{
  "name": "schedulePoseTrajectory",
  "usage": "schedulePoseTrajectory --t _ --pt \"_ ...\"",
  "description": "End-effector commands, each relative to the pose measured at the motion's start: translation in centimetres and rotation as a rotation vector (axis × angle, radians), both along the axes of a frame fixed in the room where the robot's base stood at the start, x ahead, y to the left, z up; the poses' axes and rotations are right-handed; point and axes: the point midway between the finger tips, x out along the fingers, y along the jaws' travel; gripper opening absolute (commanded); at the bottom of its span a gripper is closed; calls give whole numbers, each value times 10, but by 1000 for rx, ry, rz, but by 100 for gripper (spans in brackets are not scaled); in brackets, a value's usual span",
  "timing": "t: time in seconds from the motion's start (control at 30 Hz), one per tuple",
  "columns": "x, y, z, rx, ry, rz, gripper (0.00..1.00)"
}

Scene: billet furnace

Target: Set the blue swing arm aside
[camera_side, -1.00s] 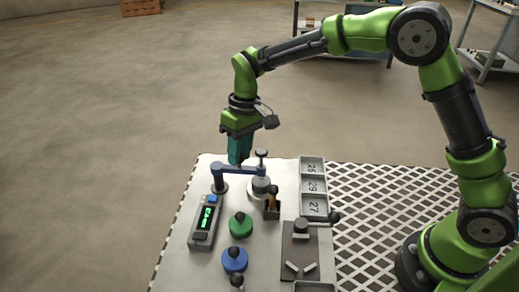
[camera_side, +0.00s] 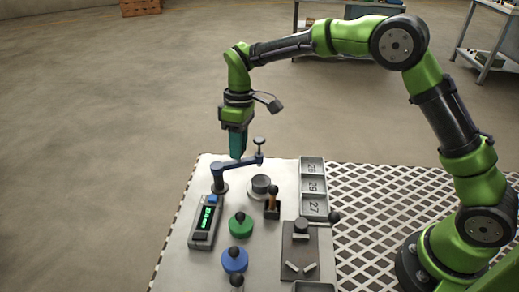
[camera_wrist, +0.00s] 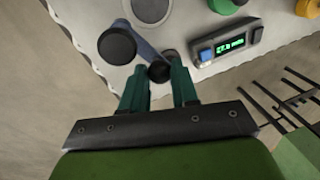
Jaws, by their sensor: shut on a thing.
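The larger dark knob (camera_wrist: 117,46) shows to the left.
A display box (camera_side: 204,222) stands front left, with green (camera_side: 240,224) and blue (camera_side: 234,260) round knobbed pieces beside it. Numbered trays (camera_side: 313,187) line the right.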

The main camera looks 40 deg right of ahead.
Motion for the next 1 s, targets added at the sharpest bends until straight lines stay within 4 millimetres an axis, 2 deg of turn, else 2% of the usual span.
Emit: schedulePoseTrajectory --t 0.6,1.0 --pt "35 0 0 -1 -2 573 0" --pt "48 5 1 -2 -3 830 0"
